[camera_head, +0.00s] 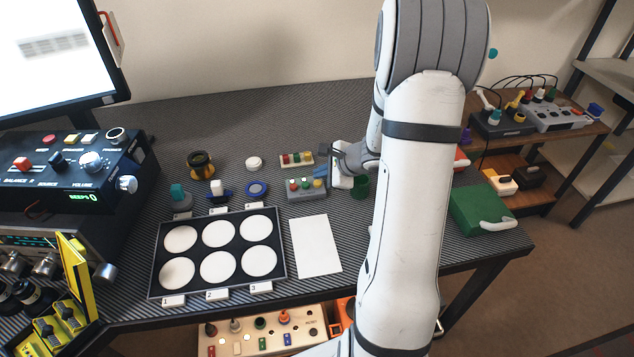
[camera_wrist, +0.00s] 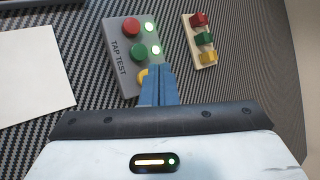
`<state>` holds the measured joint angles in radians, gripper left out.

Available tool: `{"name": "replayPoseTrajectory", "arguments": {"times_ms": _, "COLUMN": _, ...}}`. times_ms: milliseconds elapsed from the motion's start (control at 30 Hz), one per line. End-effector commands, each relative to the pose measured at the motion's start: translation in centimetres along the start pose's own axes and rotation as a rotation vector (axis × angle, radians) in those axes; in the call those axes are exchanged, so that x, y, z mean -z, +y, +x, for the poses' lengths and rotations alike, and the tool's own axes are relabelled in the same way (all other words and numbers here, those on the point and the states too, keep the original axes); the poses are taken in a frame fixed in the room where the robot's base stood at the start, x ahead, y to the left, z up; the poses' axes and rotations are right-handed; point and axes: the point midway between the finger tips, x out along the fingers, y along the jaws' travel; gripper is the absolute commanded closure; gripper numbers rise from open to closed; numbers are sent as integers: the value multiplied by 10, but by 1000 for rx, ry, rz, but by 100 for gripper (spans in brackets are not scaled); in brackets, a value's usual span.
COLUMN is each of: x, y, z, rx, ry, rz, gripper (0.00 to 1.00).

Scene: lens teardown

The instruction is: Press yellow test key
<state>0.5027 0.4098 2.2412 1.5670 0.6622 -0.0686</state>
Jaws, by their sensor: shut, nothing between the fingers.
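The grey TAP TEST box (camera_wrist: 118,75) lies on the dark striped table, and it also shows in the head view (camera_head: 308,195). It carries a red key (camera_wrist: 131,27), a green key (camera_wrist: 138,53) and a yellow key (camera_wrist: 142,76). Lit green lamps (camera_wrist: 150,27) show beside the red and green keys. My gripper (camera_wrist: 157,70) is shut and empty, its blue fingers over the yellow end of the box. They partly hide the yellow key and the spot beside it. I cannot tell whether they touch the key. In the head view my gripper (camera_head: 323,173) is at the box's right end.
A pale block with red, green and yellow keys (camera_wrist: 202,40) stands right of the box. A white sheet (camera_head: 315,246) and a black tray with white discs (camera_head: 200,252) lie nearer. A green container (camera_head: 480,212) stands at the right edge.

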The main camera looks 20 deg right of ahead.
Motion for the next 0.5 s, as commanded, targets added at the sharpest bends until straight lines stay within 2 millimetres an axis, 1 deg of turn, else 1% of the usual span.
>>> {"name": "replayPoseTrajectory", "arguments": {"times_ms": 233, "x": 4, "y": 4, "z": 6, "rx": 1, "ry": 0, "rz": 0, "gripper": 100}}
{"name": "replayPoseTrajectory", "arguments": {"times_ms": 500, "x": 4, "y": 4, "z": 5, "rx": 0, "ry": 0, "rz": 0, "gripper": 100}}
